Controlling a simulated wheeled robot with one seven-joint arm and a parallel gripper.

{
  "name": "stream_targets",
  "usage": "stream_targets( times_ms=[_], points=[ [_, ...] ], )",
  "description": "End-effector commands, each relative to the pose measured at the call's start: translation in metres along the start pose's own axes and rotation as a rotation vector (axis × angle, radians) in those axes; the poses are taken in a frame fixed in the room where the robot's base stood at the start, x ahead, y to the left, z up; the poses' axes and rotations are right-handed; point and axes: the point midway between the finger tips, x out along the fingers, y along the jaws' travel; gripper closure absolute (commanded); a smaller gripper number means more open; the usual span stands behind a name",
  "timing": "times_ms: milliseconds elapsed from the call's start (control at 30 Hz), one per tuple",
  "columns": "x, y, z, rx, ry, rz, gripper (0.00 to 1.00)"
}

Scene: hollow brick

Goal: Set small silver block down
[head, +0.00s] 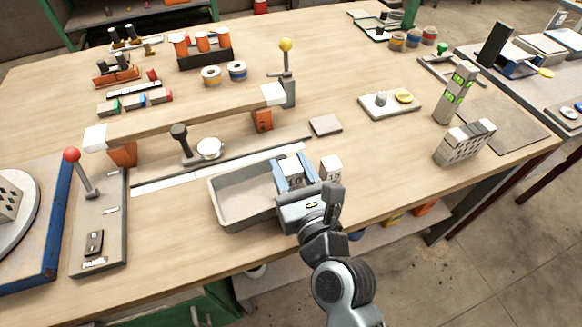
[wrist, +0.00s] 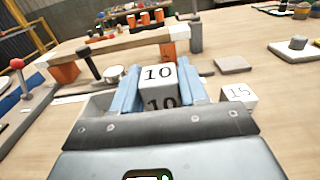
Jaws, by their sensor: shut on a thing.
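My gripper (head: 294,175) is shut on a small silver block (wrist: 158,76) marked "10", held between its blue fingers. In the wrist view the fingers (wrist: 158,90) stand on either side of the block. In the head view the gripper is over the right end of a grey metal tray (head: 240,204). The fingers hide most of the block there. I cannot tell whether the block touches the tray. A second pale block (head: 330,168), marked "15" in the wrist view (wrist: 239,95), sits on the table just right of the gripper, outside the tray.
A wooden beam (head: 190,121) on orange supports stands behind the tray. A lever plate with a red knob (head: 72,155) is at left. A flat grey plate (head: 325,125) and a perforated block (head: 464,143) lie to the right. The tray's left part is empty.

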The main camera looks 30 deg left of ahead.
Motion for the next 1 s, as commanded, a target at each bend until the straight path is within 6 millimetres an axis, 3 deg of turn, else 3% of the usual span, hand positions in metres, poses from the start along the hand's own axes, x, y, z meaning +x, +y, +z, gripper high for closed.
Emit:
stream_targets(
  times_ms=[433,467,733,1000],
  points=[
    [0.0002,-0.0001,-0.0097,0.000,-0.002,0.000,1.00],
    [0.0000,0.0000,-0.0106,0.000,0.000,0.000,0.56],
    [0.0000,0.0000,-0.0105,0.000,0.000,0.000,0.32],
    [0.0000,0.0001,-0.0079,0.000,0.000,0.000,0.32]
  ],
)
